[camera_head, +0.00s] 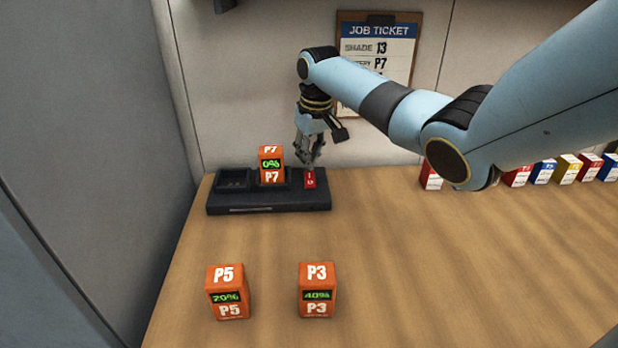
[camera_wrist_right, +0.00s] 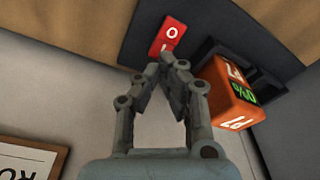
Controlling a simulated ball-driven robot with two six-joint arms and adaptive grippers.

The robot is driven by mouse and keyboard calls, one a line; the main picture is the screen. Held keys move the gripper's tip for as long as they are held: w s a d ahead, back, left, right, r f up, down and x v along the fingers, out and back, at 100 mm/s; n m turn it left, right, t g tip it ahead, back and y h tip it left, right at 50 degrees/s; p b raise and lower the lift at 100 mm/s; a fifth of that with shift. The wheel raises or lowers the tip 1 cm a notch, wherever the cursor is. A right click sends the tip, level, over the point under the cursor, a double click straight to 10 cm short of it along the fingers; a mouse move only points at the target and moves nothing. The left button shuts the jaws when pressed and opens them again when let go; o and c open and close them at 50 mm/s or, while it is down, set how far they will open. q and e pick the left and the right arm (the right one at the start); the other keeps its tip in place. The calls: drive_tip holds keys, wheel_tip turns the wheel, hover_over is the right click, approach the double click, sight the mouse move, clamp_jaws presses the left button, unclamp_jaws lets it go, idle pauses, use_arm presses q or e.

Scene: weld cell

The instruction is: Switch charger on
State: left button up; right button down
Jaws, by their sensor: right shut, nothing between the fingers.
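The black charger (camera_head: 270,203) stands at the back left of the table. Its red rocker switch (camera_head: 309,179) is at the right end, and it also shows in the right wrist view (camera_wrist_right: 168,36) with an O and part of another mark. The orange battery P7 (camera_head: 271,166) sits upright in the charger's right bay and reads 0%. The left bay (camera_head: 234,181) is empty. My right gripper (camera_head: 312,164) is shut and empty, pointing down at the switch. In the right wrist view its fingertips (camera_wrist_right: 172,62) are close to the switch; I cannot tell whether they touch it. My left gripper is not in view.
Batteries P5 (camera_head: 228,292), reading 20%, and P3 (camera_head: 317,290), reading 40%, stand at the table's front. Several coloured boxes (camera_head: 543,171) line the back right. A job ticket clipboard (camera_head: 378,32) hangs on the back wall. The middle table is clear.

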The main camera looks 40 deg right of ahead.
sight(310, 174)
drive_tip(key=shift+a+f+b, duration=0.1)
drive_tip(key=shift+f+b, duration=0.6)
drive_tip(key=shift+f, duration=0.75)
idle(0.7)
wheel_tip(310, 174, up, 2)
drive_tip(key=shift+p, duration=1.15)
wheel_tip(310, 174, up, 5)
drive_tip(key=p, duration=0.5)
drive_tip(key=shift+r+p, duration=0.1)
drive_tip(key=shift+p, duration=0.3)
